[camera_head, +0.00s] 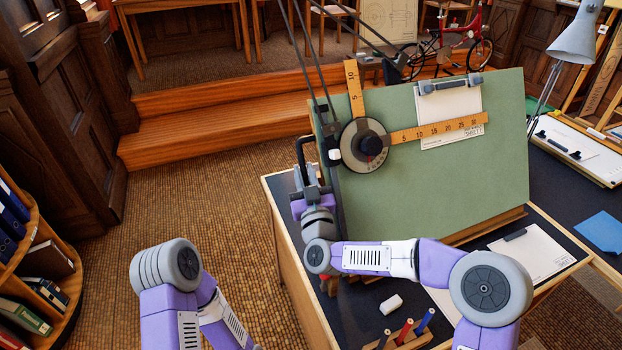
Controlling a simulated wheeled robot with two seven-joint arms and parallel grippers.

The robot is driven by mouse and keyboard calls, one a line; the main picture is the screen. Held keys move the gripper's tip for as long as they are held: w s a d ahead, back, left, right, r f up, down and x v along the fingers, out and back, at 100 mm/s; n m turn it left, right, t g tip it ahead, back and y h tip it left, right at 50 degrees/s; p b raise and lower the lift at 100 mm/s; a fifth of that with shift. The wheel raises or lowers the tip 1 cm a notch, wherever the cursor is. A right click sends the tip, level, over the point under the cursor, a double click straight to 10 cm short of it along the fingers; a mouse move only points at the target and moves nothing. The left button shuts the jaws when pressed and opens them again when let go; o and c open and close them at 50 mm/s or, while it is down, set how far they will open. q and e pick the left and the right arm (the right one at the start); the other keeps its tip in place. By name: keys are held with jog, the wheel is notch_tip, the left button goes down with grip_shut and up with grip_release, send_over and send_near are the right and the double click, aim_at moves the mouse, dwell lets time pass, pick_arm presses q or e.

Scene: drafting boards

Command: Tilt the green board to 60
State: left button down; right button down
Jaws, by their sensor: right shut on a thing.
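The green board (450,190) stands steeply tilted on the dark-topped desk, leaning back. A drafting head with a round dial (365,145) and two orange rulers lies on its face. A sheet of paper (452,105) is clipped near its top. My right gripper (311,188) is at the board's left edge, shut on a black handle (299,152) that sticks out there. The fingers are small and partly hidden by the wrist. No angle reading of the tilt is legible. My left arm shows at the lower left, but its gripper is out of view.
On the desk in front of the board are a white eraser (391,304), a wooden pen holder (408,338) with several pens, and a clipped sheet (533,252). A grey lamp (577,38) stands at the right. A bookshelf (38,262) is at the left. Open floor lies between.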

jog(key=c, duration=1.3)
grip_release()
jog(key=shift+s+r, duration=0.1)
jog(key=shift+c, duration=0.2)
jog(key=shift+o, duration=1.1)
jog(key=shift+s+d, duration=0.15)
jog(key=v, duration=0.7)
jog(key=shift+s, duration=0.2)
